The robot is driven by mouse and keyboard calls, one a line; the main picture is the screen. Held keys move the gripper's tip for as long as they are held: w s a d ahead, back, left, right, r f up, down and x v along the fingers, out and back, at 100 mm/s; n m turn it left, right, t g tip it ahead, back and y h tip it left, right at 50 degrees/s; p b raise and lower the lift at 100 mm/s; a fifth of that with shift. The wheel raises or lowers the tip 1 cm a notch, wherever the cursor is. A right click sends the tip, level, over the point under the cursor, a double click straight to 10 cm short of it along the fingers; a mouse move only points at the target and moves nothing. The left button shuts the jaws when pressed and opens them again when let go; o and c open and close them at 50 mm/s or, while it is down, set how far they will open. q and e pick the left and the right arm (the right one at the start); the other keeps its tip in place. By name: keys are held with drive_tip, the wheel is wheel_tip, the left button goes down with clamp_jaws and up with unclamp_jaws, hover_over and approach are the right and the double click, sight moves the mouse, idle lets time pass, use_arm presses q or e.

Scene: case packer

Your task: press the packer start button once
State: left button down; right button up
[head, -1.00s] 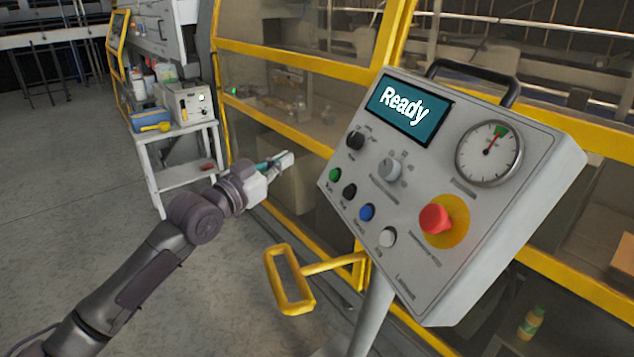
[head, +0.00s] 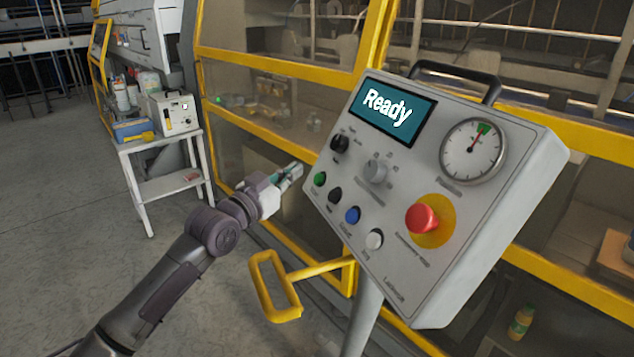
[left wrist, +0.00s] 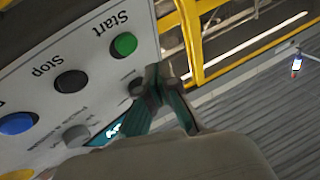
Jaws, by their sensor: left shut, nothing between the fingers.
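The green start button (head: 320,179) is at the left end of the lower button row on the grey control panel (head: 400,265). In the left wrist view the green button (left wrist: 124,44) appears upside down beside the word "Start". My left gripper (head: 296,169) is shut and empty, just left of the panel's left edge and apart from the green button. In the left wrist view its fingertips (left wrist: 160,80) show below and right of that button. The panel's screen (head: 392,112) reads "Ready". My right gripper is not in view.
A black stop button (head: 335,195), a blue button (head: 352,214), a white button (head: 374,239) and a red emergency knob (head: 422,219) share the panel. A yellow handle (head: 270,285) sticks out below it. A small white table (head: 165,140) stands at the left; the floor between is clear.

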sight(318, 179)
use_arm(q)
drive_tip(key=shift+w+d+f+b, duration=0.2)
drive_tip(key=shift+d+f, duration=0.15)
drive_tip(key=shift+d, duration=0.2)
drive_tip(key=shift+w+d+f+b, duration=0.2)
drive_tip(key=shift+d+f, duration=0.1)
drive_tip(key=shift+d, duration=0.2)
drive_tip(key=shift+d, duration=0.15)
idle(0.6)
drive_tip(key=shift+w+d+f, duration=0.1)
drive_tip(key=shift+d+f, duration=0.1)
drive_tip(key=shift+d, duration=0.05)
